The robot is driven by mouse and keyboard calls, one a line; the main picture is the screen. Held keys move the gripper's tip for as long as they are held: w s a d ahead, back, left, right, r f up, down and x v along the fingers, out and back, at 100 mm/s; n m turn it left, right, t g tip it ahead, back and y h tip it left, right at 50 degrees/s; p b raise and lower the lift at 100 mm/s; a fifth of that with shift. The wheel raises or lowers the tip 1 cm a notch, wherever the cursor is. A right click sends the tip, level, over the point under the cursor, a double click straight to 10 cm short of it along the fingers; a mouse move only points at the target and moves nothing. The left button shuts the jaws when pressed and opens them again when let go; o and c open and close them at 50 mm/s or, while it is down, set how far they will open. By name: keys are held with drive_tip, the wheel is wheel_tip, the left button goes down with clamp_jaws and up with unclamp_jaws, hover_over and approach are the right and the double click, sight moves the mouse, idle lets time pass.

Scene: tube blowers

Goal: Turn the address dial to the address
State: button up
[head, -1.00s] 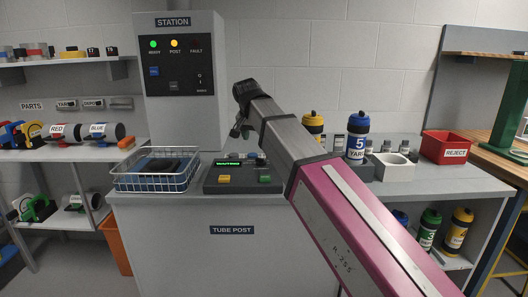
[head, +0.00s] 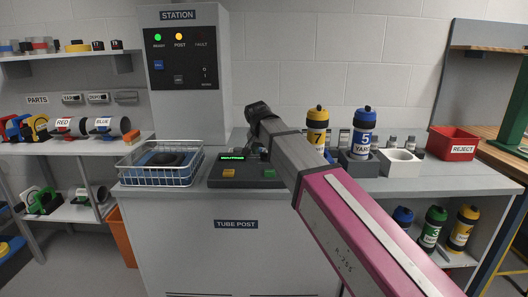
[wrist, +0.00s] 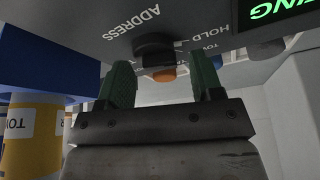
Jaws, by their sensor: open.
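The control panel (head: 222,180) sits on the grey tube post cabinet, with a lit green display (head: 233,157). In the wrist view, the word ADDRESS is printed beside a dark round dial (wrist: 153,43). An orange round part (wrist: 163,73) shows just below the dial in that picture; I cannot tell if it belongs to it. My gripper (wrist: 162,68) is open, its two green fingers apart on either side of the dial and orange part. I see no contact with the dial. In the head view my arm hides the dial and most of the gripper. The dial's pointer is not readable.
A wire basket (head: 128,169) stands left of the panel. A blue-topped canister marked 5 (head: 363,143) and a yellow one marked 7 (head: 317,117) stand to the right. In the wrist view, a blue block (wrist: 30,60) and yellow canister (wrist: 32,150) are close at left.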

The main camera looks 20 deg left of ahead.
drive_tip(key=shift+f, duration=0.1)
drive_tip(key=c, duration=0.8)
drive_tip(key=shift+w+a+m, duration=0.1)
drive_tip(key=shift+m, duration=0.2)
drive_tip(key=m, duration=0.1)
drive_tip(key=m+h, duration=0.1)
drive_tip(key=m, duration=0.1)
drive_tip(key=shift+w+a, duration=0.15)
drive_tip(key=shift+a, duration=0.05)
drive_tip(key=shift+m+g+h, duration=0.4)
drive_tip(key=shift+m+h, duration=0.1)
drive_tip(key=shift+m, duration=0.6)
drive_tip(key=shift+c, duration=0.5)
drive_tip(key=shift+m, duration=0.5)
drive_tip(key=shift+d, duration=0.15)
